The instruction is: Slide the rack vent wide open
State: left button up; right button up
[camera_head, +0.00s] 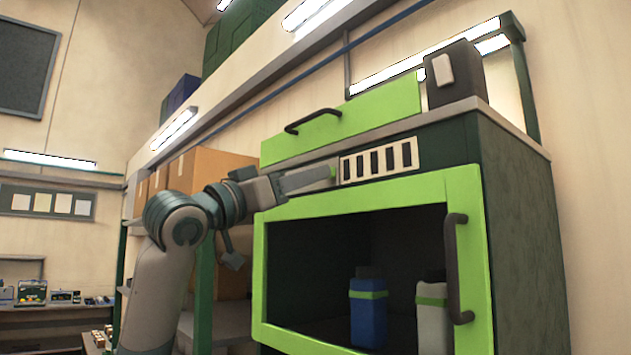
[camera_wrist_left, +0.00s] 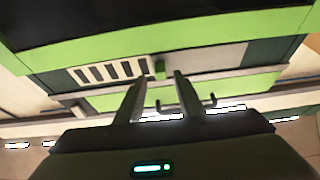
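The rack vent (camera_head: 378,160) is a pale plate with several dark upright slots, set in the front of the rack above the glazed door. It shows upside down in the left wrist view (camera_wrist_left: 105,72). A small green tab (camera_wrist_left: 160,69) stands at one end of the slots; in the head view it is at the slots' left end (camera_head: 333,172). My left gripper (camera_wrist_left: 159,80) is open, with its two fingers apart and the tab in line with the gap between them. I cannot tell whether the fingertips touch it. My right gripper is not in view.
The green-framed door (camera_head: 360,205) with a dark handle (camera_head: 455,270) is below the vent. A green drawer front (camera_head: 345,122) with a dark handle is above. A dark box (camera_head: 455,75) stands on top. Cardboard boxes (camera_head: 205,170) are on shelving behind my left arm.

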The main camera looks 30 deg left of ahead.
pick_arm(q)
jog(key=b+v, duration=0.5)
jog(key=v, duration=0.9)
jog(key=shift+b, duration=0.3)
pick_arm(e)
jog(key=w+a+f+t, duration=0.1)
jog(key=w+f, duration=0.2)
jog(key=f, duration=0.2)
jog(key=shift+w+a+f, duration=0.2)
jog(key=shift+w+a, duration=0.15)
pick_arm(q)
jog(key=shift+s+a+f, duration=0.1)
